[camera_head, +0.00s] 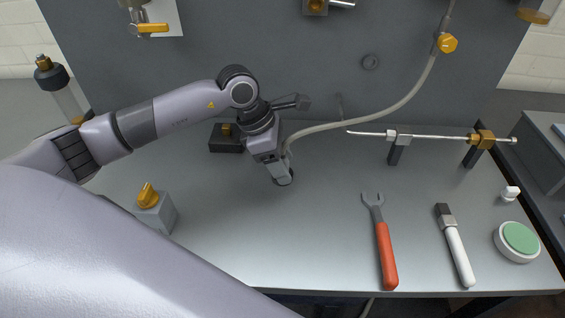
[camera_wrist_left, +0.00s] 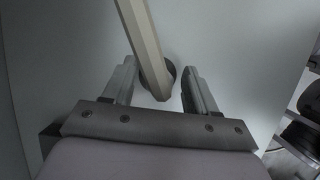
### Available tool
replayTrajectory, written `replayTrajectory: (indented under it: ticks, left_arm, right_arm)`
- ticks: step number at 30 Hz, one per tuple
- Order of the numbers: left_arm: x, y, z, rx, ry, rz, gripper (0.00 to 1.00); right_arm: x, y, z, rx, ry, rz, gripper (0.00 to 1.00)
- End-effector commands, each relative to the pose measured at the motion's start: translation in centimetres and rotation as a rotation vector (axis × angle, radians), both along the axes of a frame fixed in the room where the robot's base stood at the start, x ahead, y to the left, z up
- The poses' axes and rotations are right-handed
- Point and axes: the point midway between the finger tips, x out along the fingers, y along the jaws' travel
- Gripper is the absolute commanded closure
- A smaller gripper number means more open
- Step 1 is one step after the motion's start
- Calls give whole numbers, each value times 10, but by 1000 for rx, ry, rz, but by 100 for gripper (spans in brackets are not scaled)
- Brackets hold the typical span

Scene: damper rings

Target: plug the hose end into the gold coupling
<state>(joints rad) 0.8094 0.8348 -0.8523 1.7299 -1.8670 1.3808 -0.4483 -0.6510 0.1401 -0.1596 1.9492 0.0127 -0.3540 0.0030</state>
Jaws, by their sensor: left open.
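The pale grey hose (camera_head: 375,117) hangs from a yellow fitting on the back panel and curves down left to my left gripper (camera_head: 282,178). The gripper points down near the bench top. In the left wrist view the open fingers (camera_wrist_left: 162,92) stand either side of the hose (camera_wrist_left: 144,45), with gaps visible on both sides. A dark round piece (camera_wrist_left: 171,72) shows beside the hose's lower part; whether it belongs to the hose cannot be told. A gold fitting (camera_head: 226,129) sits on a black block behind the gripper; which gold part is the coupling is unclear. My right gripper is out of view.
A red-handled wrench (camera_head: 385,250), a white-handled tool (camera_head: 458,250) and a green-topped round tin (camera_head: 519,240) lie right. A rod (camera_head: 435,136) rests on two supports behind them. A yellow-knobbed box (camera_head: 155,212) stands left. The bench's middle is clear.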

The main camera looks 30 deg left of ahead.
Motion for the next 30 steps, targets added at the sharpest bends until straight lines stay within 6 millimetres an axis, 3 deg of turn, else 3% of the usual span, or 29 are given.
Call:
replayTrajectory:
  ticks: [7, 12, 23, 30]
  left_arm:
    - [0, -1, -2, 0, -1, 0, 46]
    - [0, -1, -2, 0, -1, 0, 100]
    - [1, 0, 1, -1, -3, 1, 100]
    - [1, 0, 24, 0, -6, 0, 100]
  right_arm:
    - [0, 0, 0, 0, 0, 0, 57]
    - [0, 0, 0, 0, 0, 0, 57]
    - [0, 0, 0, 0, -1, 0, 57]
    - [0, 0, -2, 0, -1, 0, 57]
